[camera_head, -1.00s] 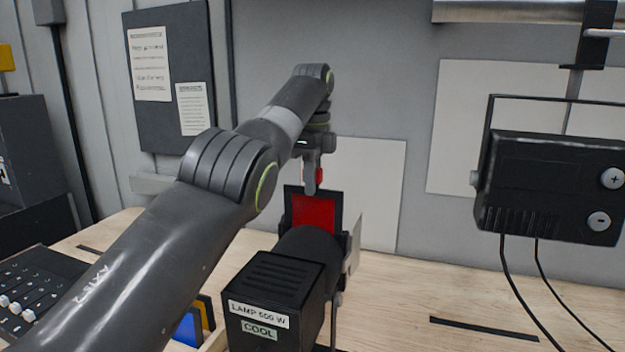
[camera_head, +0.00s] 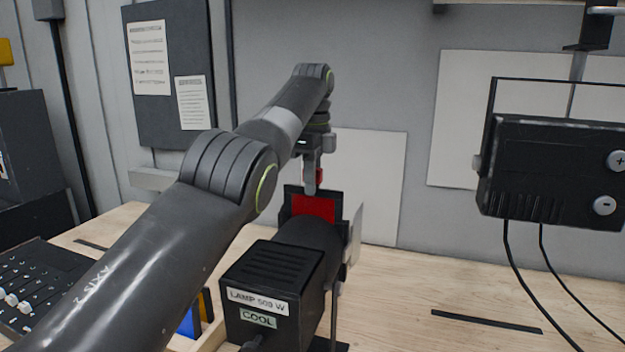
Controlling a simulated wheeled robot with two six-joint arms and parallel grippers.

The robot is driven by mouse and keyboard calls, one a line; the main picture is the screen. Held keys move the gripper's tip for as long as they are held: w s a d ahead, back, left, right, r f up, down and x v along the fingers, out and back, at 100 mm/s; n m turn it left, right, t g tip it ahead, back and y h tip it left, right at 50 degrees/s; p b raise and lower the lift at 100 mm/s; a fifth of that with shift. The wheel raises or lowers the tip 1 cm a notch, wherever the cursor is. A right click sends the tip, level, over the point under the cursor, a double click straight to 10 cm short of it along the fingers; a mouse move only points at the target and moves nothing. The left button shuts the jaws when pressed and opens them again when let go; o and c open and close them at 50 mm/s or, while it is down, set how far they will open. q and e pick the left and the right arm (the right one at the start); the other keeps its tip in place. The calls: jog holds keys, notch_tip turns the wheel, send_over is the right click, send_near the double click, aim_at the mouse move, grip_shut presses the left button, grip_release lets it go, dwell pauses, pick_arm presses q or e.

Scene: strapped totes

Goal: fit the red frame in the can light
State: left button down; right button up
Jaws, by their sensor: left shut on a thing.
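The can light (camera_head: 268,292) is black, with labels "LAMP 500 W" and "COOL", and stands on the bench pointing away from me. The red frame (camera_head: 314,207), a red sheet in a dark border, stands upright at the can light's far, front end. My left gripper (camera_head: 312,188) reaches down from above and is shut on the top of the red frame. The frame's lower part is hidden behind the can light's barrel, so I cannot tell how far it sits in the holder. My right gripper is not in view.
A black floodlight (camera_head: 550,172) with two knobs hangs at the right, its cables trailing down. A fader desk (camera_head: 38,285) is at the lower left. Blue and yellow frames (camera_head: 190,320) stand left of the can light. The bench right of it is mostly clear.

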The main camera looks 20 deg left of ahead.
aim_at(313, 199)
pick_arm(q)
jog(key=shift+f+b, duration=2.3)
jog(key=shift+f, duration=0.1)
jog(key=c, duration=1.3)
grip_release()
jog(key=shift+r, duration=0.15)
